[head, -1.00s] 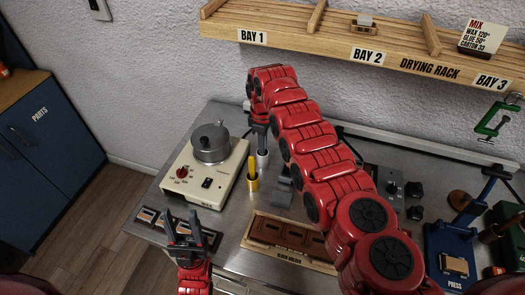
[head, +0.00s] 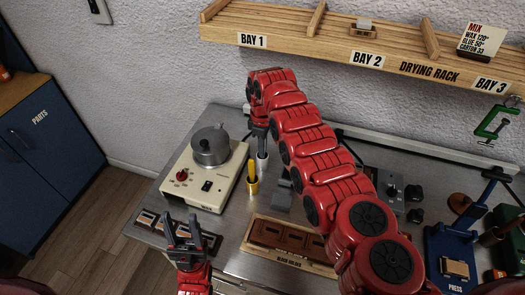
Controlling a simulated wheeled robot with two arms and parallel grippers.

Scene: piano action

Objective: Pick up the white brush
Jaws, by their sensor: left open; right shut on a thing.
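My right gripper (head: 260,137) points down behind the hot plate's right side, at the end of the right arm. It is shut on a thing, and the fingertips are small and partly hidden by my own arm. Just below the fingers a pale grey-white cylinder (head: 262,160) shows; I cannot tell whether it is the white brush or the cup around it. A yellow brush (head: 252,170) stands upright in a brass cup (head: 252,187) in front of it. My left gripper (head: 184,235) is open and empty above the bench's front left.
A cream wax heater (head: 200,192) with a grey pot (head: 211,146) stands to the left. A wooden block holder (head: 285,238) lies in front. A blue press (head: 455,245) stands at the right. The drying rack (head: 400,60) hangs above the back.

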